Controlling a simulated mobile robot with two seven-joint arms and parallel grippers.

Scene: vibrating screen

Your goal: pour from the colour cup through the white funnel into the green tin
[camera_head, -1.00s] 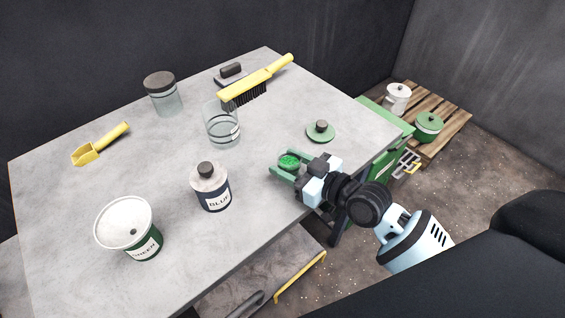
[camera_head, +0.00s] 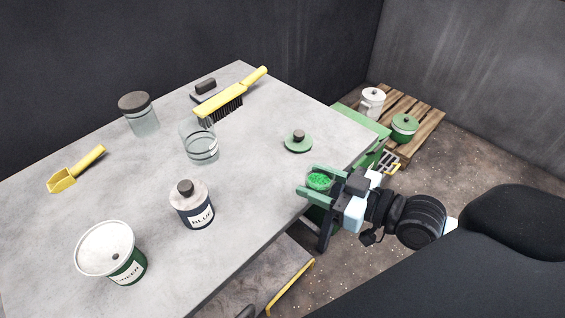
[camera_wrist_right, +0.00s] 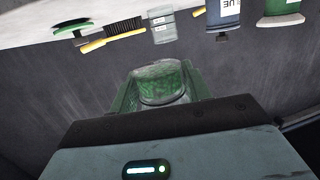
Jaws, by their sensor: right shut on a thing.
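My right gripper (camera_head: 308,182) is shut on the colour cup (camera_head: 319,181), a small clear cup with bright green contents. It holds the cup at the table's right edge, and the cup looks roughly upright. In the right wrist view the cup (camera_wrist_right: 160,82) sits between the two green fingers. The green tin (camera_head: 128,271) stands at the table's near left, far from the cup. My left gripper is not in view.
A lidded blue tin (camera_head: 193,208) and a clear glass beaker (camera_head: 199,147) stand between the cup and the green tin. A green lid (camera_head: 298,143) lies near the right edge. A yellow brush (camera_head: 232,97), a dark-lidded jar (camera_head: 140,118) and a yellow scoop (camera_head: 75,170) lie farther back.

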